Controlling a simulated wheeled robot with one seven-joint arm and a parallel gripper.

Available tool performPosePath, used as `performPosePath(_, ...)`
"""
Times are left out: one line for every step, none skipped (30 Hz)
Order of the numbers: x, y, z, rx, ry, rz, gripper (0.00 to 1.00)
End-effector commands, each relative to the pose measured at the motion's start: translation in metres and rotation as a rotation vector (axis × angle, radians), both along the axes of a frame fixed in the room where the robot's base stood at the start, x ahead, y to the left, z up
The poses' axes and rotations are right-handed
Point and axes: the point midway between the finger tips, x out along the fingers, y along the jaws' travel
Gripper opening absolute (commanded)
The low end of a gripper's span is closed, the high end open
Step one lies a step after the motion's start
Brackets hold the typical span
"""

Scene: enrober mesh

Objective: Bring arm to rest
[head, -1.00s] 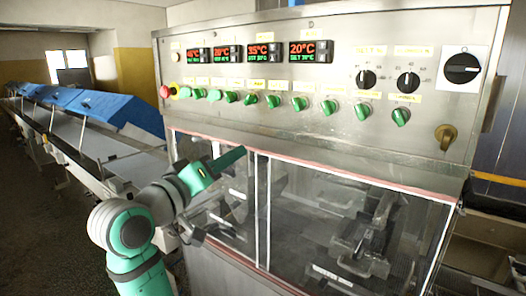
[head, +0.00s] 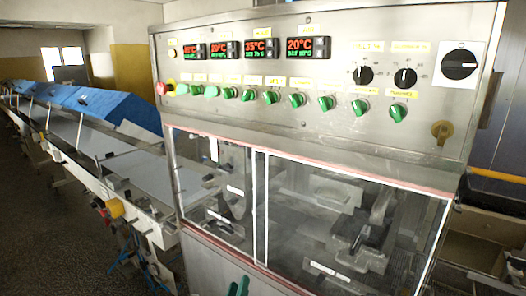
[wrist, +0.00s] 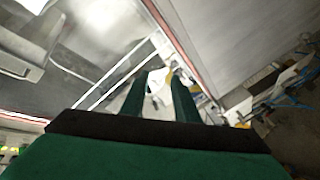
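My gripper (wrist: 159,88) shows in the wrist view as two dark green fingers standing apart, with nothing held between them. In the head view only the green fingertips of my gripper (head: 238,287) show at the bottom edge, in front of the machine's lower panel; the rest of my arm is out of that picture. The steel enrober machine (head: 330,130) fills the middle and right of the head view, with displays, green knobs and clear windows.
A conveyor (head: 125,170) with blue covers (head: 108,105) runs back along the left. A red button (head: 161,88) sits at the panel's left edge. A yellow-capped part (head: 115,208) juts from the conveyor side. Dark floor (head: 60,240) at the lower left is clear.

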Motion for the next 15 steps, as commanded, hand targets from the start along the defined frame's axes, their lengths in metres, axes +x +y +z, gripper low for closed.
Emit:
performPosePath(-0.012,-0.004,-0.02,0.012,0.016,0.013,0.28)
performPosePath(-0.019,-0.004,-0.029,0.021,0.021,0.022,0.28)
performPosePath(-0.028,-0.006,-0.042,0.033,0.03,0.034,0.28)
performPosePath(-0.035,-0.007,-0.05,0.043,0.034,0.042,0.28)
performPosePath(-0.042,-0.008,-0.058,0.055,0.039,0.051,0.28)
performPosePath(-0.052,-0.01,-0.069,0.068,0.046,0.06,0.28)
performPosePath(-0.059,-0.011,-0.076,0.079,0.05,0.068,0.28)
performPosePath(-0.067,-0.012,-0.084,0.091,0.055,0.075,0.28)
performPosePath(-0.078,-0.014,-0.094,0.108,0.062,0.085,0.28)
performPosePath(-0.086,-0.015,-0.101,0.121,0.067,0.091,0.28)
performPosePath(-0.094,-0.016,-0.107,0.133,0.071,0.096,0.28)
performPosePath(-0.105,-0.018,-0.115,0.15,0.077,0.104,0.28)
performPosePath(-0.114,-0.019,-0.121,0.164,0.083,0.108,0.28)
performPosePath(-0.123,-0.021,-0.127,0.178,0.087,0.113,0.28)
performPosePath(-0.134,-0.022,-0.134,0.198,0.092,0.119,0.28)
